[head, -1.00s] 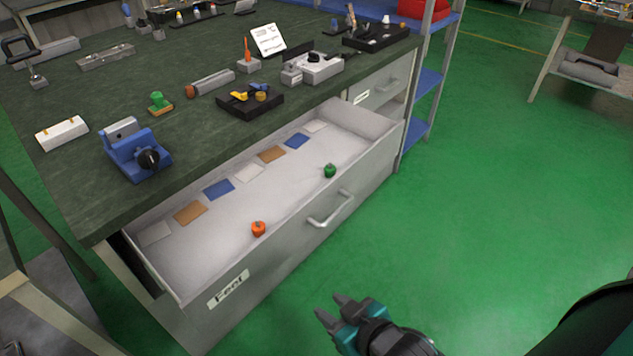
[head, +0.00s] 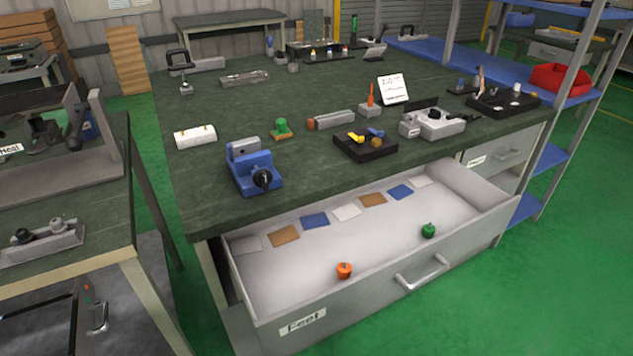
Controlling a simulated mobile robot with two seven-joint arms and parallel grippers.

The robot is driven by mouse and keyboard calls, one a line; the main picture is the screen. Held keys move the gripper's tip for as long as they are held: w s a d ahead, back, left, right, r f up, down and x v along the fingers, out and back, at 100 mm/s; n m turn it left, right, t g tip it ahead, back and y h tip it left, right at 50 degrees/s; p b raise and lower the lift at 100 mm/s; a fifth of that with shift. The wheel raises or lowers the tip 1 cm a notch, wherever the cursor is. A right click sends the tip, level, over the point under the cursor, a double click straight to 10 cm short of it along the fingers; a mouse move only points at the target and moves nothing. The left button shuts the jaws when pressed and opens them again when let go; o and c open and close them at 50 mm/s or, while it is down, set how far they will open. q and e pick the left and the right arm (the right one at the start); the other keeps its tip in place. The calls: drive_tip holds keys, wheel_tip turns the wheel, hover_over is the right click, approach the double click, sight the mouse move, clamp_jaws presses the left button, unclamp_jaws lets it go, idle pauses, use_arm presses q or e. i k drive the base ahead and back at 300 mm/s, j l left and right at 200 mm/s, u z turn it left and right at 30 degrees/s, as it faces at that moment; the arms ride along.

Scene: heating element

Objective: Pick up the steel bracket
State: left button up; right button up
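No part is clearly recognisable as the steel bracket. A flat grey metal piece (head: 245,78) lies at the back left of the dark green workbench (head: 330,180) and could be it, but it is too small to tell. A longer grey block (head: 197,66) lies behind it, next to a black-handled clamp-like tool (head: 180,66). Neither of my grippers is in view.
The drawer (head: 330,243) below is open and juts out, holding an orange and a green item. A second table stands left.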

sight(243, 148)
drive_tip(key=j+u, duration=0.35)
drive_tip(key=j, duration=0.25)
drive_tip(key=i+j+u, duration=0.3)
drive_tip(key=i+u, duration=0.3)
drive_tip(key=k+j, duration=0.05)
drive_tip(key=j, duration=0.05)
